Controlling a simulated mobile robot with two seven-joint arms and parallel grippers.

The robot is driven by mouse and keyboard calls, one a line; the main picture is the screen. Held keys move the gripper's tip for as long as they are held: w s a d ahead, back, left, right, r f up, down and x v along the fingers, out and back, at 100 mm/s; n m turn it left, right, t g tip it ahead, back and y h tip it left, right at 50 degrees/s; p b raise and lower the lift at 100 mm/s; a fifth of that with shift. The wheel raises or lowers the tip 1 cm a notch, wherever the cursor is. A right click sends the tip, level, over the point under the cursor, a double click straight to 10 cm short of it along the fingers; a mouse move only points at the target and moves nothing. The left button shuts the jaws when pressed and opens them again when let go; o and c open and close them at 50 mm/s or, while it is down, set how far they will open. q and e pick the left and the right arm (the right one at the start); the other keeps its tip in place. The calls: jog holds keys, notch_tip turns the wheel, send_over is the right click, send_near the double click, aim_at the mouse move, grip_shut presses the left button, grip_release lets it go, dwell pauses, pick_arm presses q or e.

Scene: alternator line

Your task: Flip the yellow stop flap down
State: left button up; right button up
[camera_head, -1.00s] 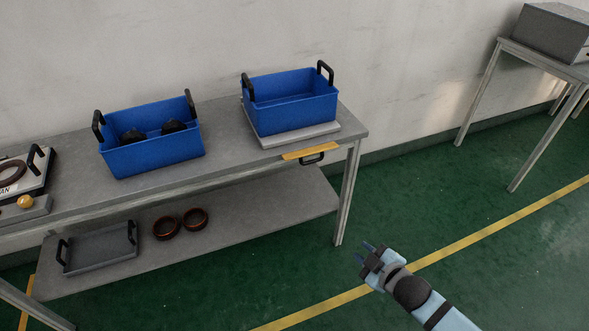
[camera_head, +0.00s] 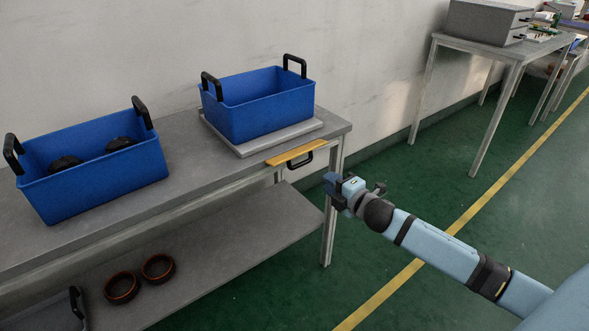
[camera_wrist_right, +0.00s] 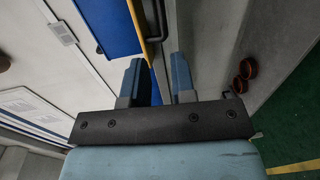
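The yellow stop flap (camera_head: 296,153) lies about level with the tabletop at the front edge of the bench, near its right end. A black handle (camera_head: 301,163) hangs just under it. My right gripper (camera_head: 332,184) is in front of the bench's right end, a little right of the flap and apart from it. In the right wrist view, the gripper (camera_wrist_right: 157,78) has its two blue-grey fingers apart with nothing held between them. The flap's yellow edge (camera_wrist_right: 139,28) shows beyond the fingers, with the black handle (camera_wrist_right: 159,20) beside it. My left gripper is not in view.
A blue bin (camera_head: 258,103) stands on a grey plate (camera_head: 262,139) behind the flap. Another blue bin (camera_head: 95,172) with dark parts stands to the left. Two copper-brown rings (camera_head: 140,279) lie on the lower shelf. Green floor is free right of the bench.

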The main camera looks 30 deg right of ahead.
aim_at(301, 164)
jog(key=w+b, duration=0.1)
jog(key=w, duration=0.7)
jog(key=w+a+f+b, duration=0.1)
jog(key=w, duration=0.4)
jog(key=shift+b, duration=0.35)
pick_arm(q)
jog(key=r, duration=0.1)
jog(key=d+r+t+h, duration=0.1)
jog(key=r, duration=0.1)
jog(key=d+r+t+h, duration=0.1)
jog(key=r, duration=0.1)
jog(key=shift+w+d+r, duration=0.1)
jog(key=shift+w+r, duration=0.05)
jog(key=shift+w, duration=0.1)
